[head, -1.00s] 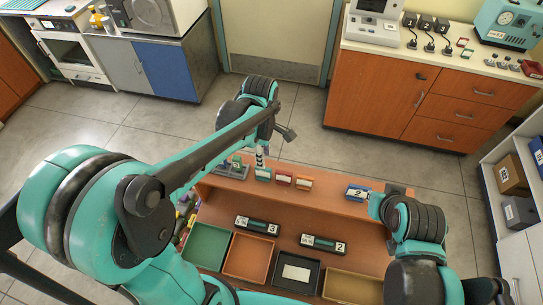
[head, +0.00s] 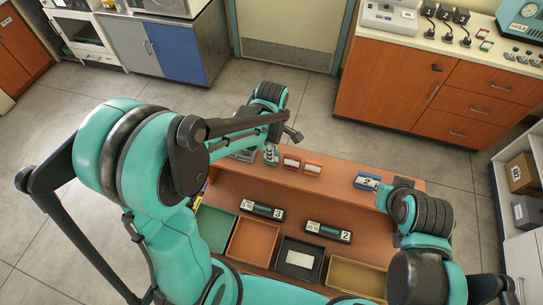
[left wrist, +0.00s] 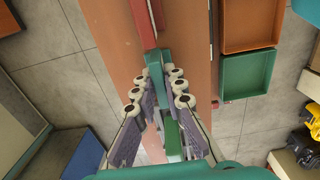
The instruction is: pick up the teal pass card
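The teal pass card (head: 271,156) stands upright at the far left of the orange desk's raised back shelf, beside a red card (head: 291,162) and an orange card (head: 313,168). In the left wrist view the teal card (left wrist: 156,62) lies at the fingertips of my left gripper (left wrist: 162,76). The fingers are spread on either side with a gap between them; contact with the card cannot be made out. In the head view my left wrist partly hides this spot.
Two black labelled blocks, 3 (head: 262,209) and 2 (head: 328,232), lie on the lower desk. Green (head: 202,242), orange (head: 232,250), black (head: 279,266) and tan (head: 335,276) trays line the near edge. Floor is clear behind the desk.

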